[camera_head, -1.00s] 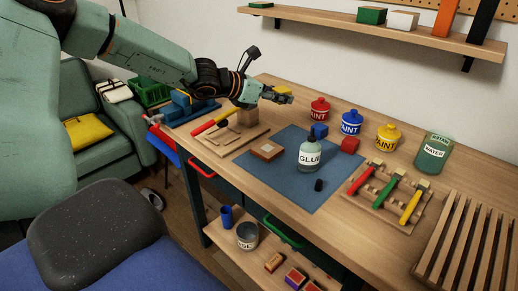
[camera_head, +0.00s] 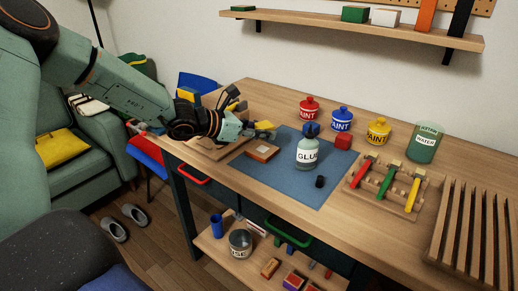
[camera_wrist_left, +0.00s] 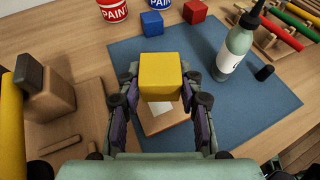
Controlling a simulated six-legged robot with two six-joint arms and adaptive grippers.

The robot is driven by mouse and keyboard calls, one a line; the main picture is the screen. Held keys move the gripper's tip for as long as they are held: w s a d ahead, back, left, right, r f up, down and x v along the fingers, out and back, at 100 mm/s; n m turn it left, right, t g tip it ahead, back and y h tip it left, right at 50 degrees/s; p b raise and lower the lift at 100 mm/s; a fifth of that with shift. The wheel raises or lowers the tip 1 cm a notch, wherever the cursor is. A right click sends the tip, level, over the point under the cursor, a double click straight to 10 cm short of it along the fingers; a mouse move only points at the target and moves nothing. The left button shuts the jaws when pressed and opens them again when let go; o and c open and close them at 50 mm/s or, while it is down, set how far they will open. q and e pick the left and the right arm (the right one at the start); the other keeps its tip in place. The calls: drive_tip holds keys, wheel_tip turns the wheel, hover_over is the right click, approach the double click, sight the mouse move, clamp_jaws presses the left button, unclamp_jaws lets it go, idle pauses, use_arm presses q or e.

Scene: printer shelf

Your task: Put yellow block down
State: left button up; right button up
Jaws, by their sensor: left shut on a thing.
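The yellow block (camera_wrist_left: 160,70) is held between the fingers of my left gripper (camera_wrist_left: 160,98), which also shows in the head view (camera_head: 262,131). In the head view the block (camera_head: 264,125) is small and partly hidden by the fingers. The gripper is above the blue mat (camera_head: 283,182), near a flat wooden piece with a pale top (camera_head: 262,151). In the left wrist view this wooden piece (camera_wrist_left: 168,123) lies below and partly behind the block. I cannot tell the exact gap between them. My right gripper is not in view.
A blue block (camera_wrist_left: 152,24) lies beyond the yellow one. Paint cans (camera_head: 342,119), a chisel rack (camera_head: 385,190) and a slatted rack (camera_head: 470,230) stand around. The mat's front is clear.

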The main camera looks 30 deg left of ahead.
sight(259, 150)
use_arm(q)
drive_tip(key=shift+w+d+f, duration=0.1)
drive_tip(key=shift+f, duration=0.2)
drive_tip(key=f, duration=0.1)
drive_tip(key=f+b, duration=0.1)
drive_tip(key=f, duration=0.1)
drive_tip(key=shift+s+a, duration=0.4)
drive_tip(key=shift+w+f+b, duration=0.1)
drive_tip(key=shift+f+b, duration=0.1)
drive_tip(key=shift+b, duration=0.1)
drive_tip(key=shift+w+d, duration=0.2)
drive_tip(key=shift+w, duration=0.05)
drive_tip(key=shift+s+a+f, duration=0.1)
drive_tip(key=shift+s+a, duration=0.05)
drive_tip(key=shift+s, duration=0.15)
drive_tip(key=o, duration=1)
drive_tip(key=shift+w+f, duration=0.1)
drive_tip(key=shift+w, duration=0.05)
drive_tip(key=shift+o, duration=0.2)
